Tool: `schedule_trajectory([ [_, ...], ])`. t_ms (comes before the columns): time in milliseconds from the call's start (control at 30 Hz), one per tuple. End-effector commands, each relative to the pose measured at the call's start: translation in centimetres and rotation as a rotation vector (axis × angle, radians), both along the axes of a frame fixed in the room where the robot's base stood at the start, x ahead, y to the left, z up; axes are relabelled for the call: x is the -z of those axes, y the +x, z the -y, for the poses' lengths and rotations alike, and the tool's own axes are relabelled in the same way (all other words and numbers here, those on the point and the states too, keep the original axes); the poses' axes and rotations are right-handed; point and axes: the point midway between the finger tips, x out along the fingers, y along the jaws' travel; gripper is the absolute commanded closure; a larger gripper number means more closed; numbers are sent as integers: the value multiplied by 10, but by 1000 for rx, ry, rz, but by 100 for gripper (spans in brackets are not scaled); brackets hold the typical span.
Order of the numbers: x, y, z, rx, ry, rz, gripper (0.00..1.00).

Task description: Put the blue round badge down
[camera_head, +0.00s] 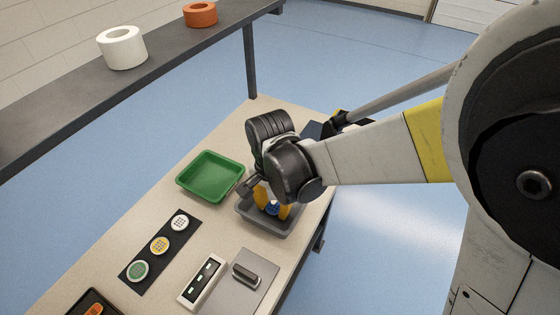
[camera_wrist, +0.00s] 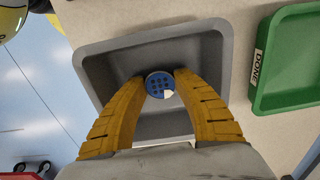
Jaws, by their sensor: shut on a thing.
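The blue round badge (camera_wrist: 159,86) has a grid of dark dots and a pale patch at its lower right edge. My gripper (camera_wrist: 160,84) is shut on it, with a yellow finger on either side. The badge and fingertips are over the grey tray (camera_wrist: 228,45) in the wrist view; whether the badge touches the tray floor cannot be told. In the head view, the blue badge (camera_head: 272,207) shows between the yellow fingers of my gripper (camera_head: 272,205), inside the outline of the grey tray (camera_head: 270,226).
A green tray (camera_head: 210,177), labelled DONE in the wrist view (camera_wrist: 292,57), stands beside the grey tray. A dark strip (camera_head: 136,281) holds three round badges. A white panel (camera_head: 202,282) and a grey plate with a dark handle (camera_head: 246,276) are nearer.

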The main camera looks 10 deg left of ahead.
Motion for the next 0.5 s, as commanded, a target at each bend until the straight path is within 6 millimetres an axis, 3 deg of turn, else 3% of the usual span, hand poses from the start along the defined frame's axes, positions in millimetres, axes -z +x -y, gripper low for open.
schedule_trajectory([
  [233,4,0,0,0,0,0,81],
  [267,3,0,0,0,0,0,55],
  [300,2,0,0,0,0,0,44],
  [500,2,0,0,0,0,0,44],
])
